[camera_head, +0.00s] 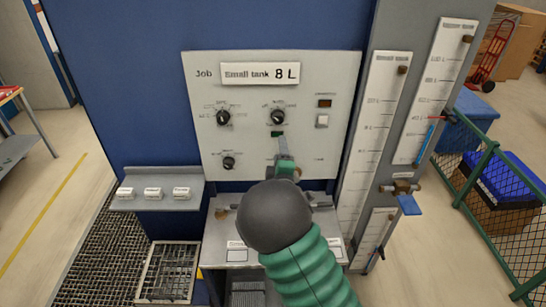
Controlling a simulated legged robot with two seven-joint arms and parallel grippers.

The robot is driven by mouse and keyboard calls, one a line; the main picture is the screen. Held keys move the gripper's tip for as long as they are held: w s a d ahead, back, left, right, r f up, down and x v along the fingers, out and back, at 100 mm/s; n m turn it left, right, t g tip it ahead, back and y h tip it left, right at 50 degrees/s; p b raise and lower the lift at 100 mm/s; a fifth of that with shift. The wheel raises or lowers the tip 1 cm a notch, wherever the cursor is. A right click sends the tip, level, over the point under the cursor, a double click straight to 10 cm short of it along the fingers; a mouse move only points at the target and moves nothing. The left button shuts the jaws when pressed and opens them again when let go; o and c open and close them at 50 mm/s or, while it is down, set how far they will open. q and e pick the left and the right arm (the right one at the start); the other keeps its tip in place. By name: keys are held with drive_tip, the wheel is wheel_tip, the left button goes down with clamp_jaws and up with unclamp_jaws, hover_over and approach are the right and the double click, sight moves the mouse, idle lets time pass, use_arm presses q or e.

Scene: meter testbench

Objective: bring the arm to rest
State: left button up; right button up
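One of my arms, which I take as the right, comes in from the bottom, right of centre, with a green ribbed sleeve and a dark round joint. Its small grey gripper (285,160) points up at the lower middle of the light grey control panel (240,150). The gripper is partly hidden behind the wrist, and I cannot tell whether its fingers are open or touch the panel. The panel has a "Small tank 8 L" sign (260,73), dark knobs at upper left (223,117), upper middle (277,116) and lower left (229,162), and a pale button (322,121). My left gripper is not in view.
Tall white gauges (376,130) stand right of the panel, with a blue-handled valve (408,203) beside them. A shelf (158,203) with labelled blocks juts out at left. A grey ledge (222,245) sits below the panel, partly hidden by my arm. A green fence (490,160) stands at right.

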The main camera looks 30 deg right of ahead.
drive_tip(key=s+a+f+m+g+y+b, duration=0.3)
drive_tip(key=s+a+f+b, duration=0.15)
drive_tip(key=f, duration=0.45)
drive_tip(key=s+a+f+m+g+y+b, duration=0.3)
drive_tip(key=a+f, duration=0.3)
drive_tip(key=f, duration=0.3)
use_arm(q)
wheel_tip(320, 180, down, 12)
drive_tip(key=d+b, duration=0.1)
drive_tip(key=b, duration=0.4)
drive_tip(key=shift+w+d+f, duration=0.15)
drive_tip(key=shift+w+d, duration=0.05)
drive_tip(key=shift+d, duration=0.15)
use_arm(e)
drive_tip(key=s+a+f+m+g+y, duration=0.1)
drive_tip(key=s+a+f+m+g, duration=0.1)
drive_tip(key=s, duration=0.7)
drive_tip(key=s+a+f+m+g+y, duration=0.1)
drive_tip(key=s+a+f+g, duration=0.3)
drive_tip(key=s, duration=0.6)
wheel_tip(320, 180, down, 3)
drive_tip(key=a+y, duration=0.1)
drive_tip(key=a, duration=0.1)
drive_tip(key=shift+s+a+m+g, duration=0.25)
drive_tip(key=shift+a+m+g, duration=0.15)
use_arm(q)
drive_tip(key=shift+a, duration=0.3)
use_arm(e)
drive_tip(key=shift+a, duration=0.3)
